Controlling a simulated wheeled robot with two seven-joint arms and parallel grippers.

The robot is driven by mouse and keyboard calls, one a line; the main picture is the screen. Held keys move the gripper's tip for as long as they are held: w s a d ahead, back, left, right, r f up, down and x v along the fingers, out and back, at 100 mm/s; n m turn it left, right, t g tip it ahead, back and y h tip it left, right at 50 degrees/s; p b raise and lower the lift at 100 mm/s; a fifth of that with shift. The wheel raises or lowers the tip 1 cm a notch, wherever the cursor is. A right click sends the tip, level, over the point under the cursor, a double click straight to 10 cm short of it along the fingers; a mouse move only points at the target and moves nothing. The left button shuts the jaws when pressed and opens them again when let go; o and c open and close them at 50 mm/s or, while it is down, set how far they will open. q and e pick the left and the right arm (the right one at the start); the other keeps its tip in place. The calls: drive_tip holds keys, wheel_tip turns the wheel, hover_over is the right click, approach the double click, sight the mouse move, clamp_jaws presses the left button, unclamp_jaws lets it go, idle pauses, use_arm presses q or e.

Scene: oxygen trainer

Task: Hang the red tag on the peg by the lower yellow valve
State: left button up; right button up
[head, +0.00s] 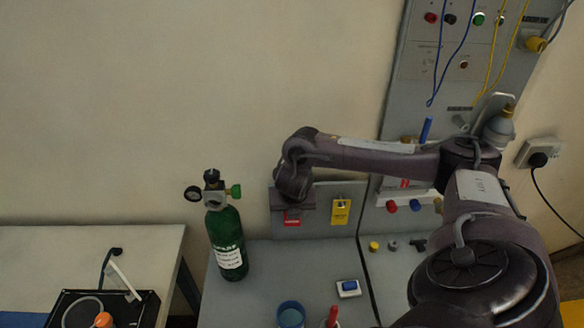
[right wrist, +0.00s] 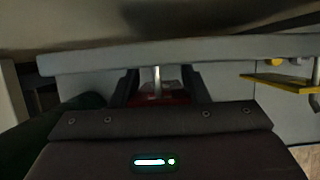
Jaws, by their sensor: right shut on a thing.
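The red tag (head: 292,218) shows just below my right gripper (head: 293,204), in front of the left part of a small grey panel (head: 320,228). In the right wrist view the gripper (right wrist: 160,88) is shut on the red tag (right wrist: 172,97), which shows between the dark fingers. A pale metal pin (right wrist: 156,80) stands between the fingers; I cannot tell whether the tag is around it. A yellow tag (head: 341,211) hangs on the panel to the right. I cannot make out the lower yellow valve for certain. My left gripper is out of view.
A green oxygen cylinder (head: 227,240) with a gauge stands left of the panel. A blue cup (head: 291,314) and a small white-and-blue device (head: 348,289) are on the grey bench.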

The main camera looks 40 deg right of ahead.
drive_tip(key=shift+f, duration=0.1)
drive_tip(key=shift+f, duration=0.15)
drive_tip(key=o, duration=0.9)
drive_tip(key=shift+o, duration=0.2)
drive_tip(key=v, duration=0.1)
drive_tip(key=b+v, duration=0.1)
drive_tip(key=v, duration=0.2)
drive_tip(key=shift+w+b, duration=0.35)
drive_tip(key=p+v, duration=0.1)
drive_tip(key=v, duration=0.1)
drive_tip(key=p+v, duration=0.2)
drive_tip(key=shift+w, duration=0.2)
